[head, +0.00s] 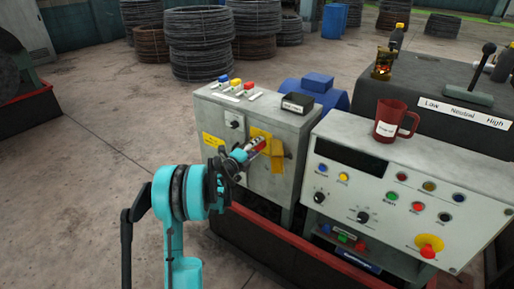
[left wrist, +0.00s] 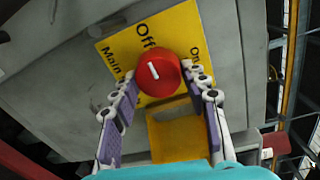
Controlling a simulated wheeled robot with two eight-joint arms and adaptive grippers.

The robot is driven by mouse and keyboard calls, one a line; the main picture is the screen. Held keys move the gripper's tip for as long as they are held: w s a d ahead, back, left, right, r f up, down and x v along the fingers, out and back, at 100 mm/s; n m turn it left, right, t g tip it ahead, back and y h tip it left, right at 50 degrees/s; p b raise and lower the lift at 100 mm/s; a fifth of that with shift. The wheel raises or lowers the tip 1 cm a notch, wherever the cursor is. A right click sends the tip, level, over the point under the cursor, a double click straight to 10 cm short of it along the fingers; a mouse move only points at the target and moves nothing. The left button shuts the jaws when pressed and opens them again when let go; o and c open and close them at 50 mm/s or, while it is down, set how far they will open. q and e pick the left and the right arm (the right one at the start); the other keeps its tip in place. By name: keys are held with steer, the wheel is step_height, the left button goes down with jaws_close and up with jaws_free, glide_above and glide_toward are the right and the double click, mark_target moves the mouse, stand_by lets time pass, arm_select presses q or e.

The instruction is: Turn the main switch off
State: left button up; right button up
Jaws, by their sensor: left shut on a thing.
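The main switch is a round red knob (left wrist: 158,73) with a white line, on a yellow plate (left wrist: 178,28) lettered Off, On and Main. The white line lies roughly towards the Off lettering in the left wrist view. My left gripper (left wrist: 158,80) is shut on the knob, with a fingertip at each side of it. In the head view my left gripper (head: 243,154) reaches the front of the grey cabinet (head: 262,190), and its fingers hide most of the knob. A yellow block (left wrist: 174,132) sits beside the knob. My right gripper is in neither view.
A control panel (head: 395,205) with buttons and dials stands at the right, with a red mug (head: 394,121) on top. A small black box (head: 297,104) and coloured buttons (head: 236,82) are on the cabinet top. The floor (head: 90,170) at the left is clear.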

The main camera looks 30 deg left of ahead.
arm_select(q)
steer(key=o, duration=1.2)
steer(key=shift+c, duration=0.2)
steer(key=shift+s, duration=0.1)
steer(key=s, duration=1.1)
steer(key=shift+s+a+r, duration=0.35)
steer(key=shift+a, duration=0.1)
